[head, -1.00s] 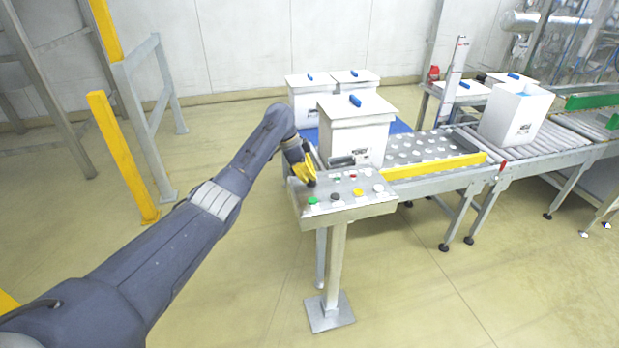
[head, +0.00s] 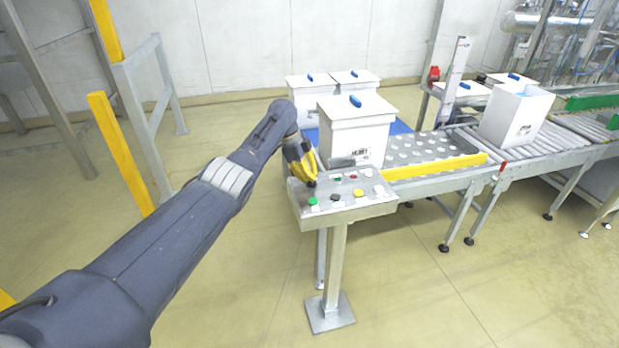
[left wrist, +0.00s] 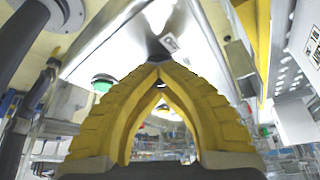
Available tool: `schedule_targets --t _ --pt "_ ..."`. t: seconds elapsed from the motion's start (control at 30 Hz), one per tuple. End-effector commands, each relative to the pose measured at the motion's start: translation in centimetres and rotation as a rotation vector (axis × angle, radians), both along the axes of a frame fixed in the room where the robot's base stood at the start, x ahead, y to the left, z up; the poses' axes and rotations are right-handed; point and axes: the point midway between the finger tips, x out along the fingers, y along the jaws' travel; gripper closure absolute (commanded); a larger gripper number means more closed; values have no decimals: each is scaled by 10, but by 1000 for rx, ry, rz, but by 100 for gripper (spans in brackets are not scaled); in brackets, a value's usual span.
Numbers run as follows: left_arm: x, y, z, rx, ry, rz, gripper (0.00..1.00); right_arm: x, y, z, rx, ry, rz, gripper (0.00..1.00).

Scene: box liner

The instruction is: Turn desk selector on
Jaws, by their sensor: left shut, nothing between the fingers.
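The grey control desk (head: 379,206) stands on a post at the centre of the head view. Its sloped top carries a green button (head: 313,201), a dark round control (head: 335,197), a yellow button (head: 359,193) and small red and green controls behind. I cannot tell from its shape which control is the selector. My left gripper (head: 311,184) has yellow fingers, shut and empty, pointing down over the desk's left back part. In the left wrist view its tips (left wrist: 158,68) meet in front of a dark knob-like part (left wrist: 157,46); contact is unclear. A green button (left wrist: 102,83) shows to their left.
A white lidded box (head: 352,133) stands right behind the desk, close to my left gripper. The conveyor with a yellow rail (head: 435,166) runs to the right. A yellow post and grey railing (head: 142,110) stand at left. Open floor lies in front.

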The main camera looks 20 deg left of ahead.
Motion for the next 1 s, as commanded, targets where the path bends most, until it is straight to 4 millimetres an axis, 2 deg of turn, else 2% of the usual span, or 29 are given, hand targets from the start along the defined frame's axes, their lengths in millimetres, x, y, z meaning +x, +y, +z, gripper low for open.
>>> schedule_targets --t 0.03,0.23,0.7,1.0 --pt "-3 2 -6 6 10 0 100 0 0 0 0 0 0 56" --pt "-3 2 -6 6 10 1 99 0 0 0 0 0 0 56" --pt "-2 1 -4 4 6 2 45 1 0 0 0 0 0 56" --pt "-1 1 0 1 2 1 44 1 -4 0 -3 0 1 56"
